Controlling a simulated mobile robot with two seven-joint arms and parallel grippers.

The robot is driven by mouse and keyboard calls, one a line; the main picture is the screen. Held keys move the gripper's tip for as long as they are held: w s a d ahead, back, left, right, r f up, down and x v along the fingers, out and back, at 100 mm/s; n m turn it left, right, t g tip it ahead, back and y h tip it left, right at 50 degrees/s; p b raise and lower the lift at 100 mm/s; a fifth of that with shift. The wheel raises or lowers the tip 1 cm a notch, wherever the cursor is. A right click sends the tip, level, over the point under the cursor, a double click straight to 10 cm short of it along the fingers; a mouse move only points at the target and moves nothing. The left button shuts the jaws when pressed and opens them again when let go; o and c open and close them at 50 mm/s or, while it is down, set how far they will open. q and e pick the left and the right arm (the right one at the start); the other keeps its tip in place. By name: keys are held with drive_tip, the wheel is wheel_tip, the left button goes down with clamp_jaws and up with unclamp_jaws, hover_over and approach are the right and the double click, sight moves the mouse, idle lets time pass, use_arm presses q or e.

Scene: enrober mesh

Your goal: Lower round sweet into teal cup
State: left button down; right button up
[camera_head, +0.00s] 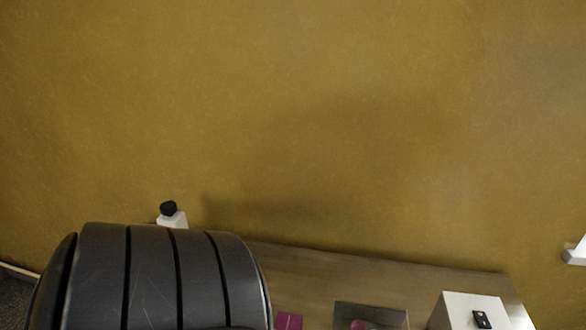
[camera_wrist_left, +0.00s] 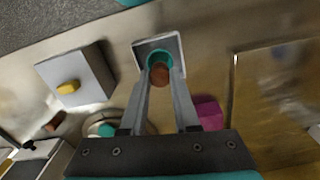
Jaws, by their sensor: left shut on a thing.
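In the left wrist view, my left gripper (camera_wrist_left: 161,78) is shut on a brown round sweet (camera_wrist_left: 160,72), held between its two fingertips. The teal cup (camera_wrist_left: 157,55) sits in a pale square block (camera_wrist_left: 139,46) just beyond the fingertips. The sweet overlaps the near side of the cup's opening in this view; I cannot tell its height over the cup or whether it is partly inside. The fingers and sweet hide the cup's near edge. The head view shows neither the cup, the sweet nor either gripper.
A grey block bears a yellow sweet (camera_wrist_left: 68,88). A magenta block (camera_wrist_left: 208,113) stands right of the fingers; a round pale dish (camera_wrist_left: 94,124) lies left.

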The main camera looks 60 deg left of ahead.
use_arm(q)
drive_tip(key=shift+f+b, duration=0.9)
drive_tip(key=shift+f, duration=0.85)
idle(0.5)
drive_tip(key=c, duration=0.6)
unclamp_jaws()
drive_tip(key=shift+r, duration=0.1)
drive_tip(key=shift+r+p, duration=1.25)
drive_tip(key=shift+r, duration=6.3)
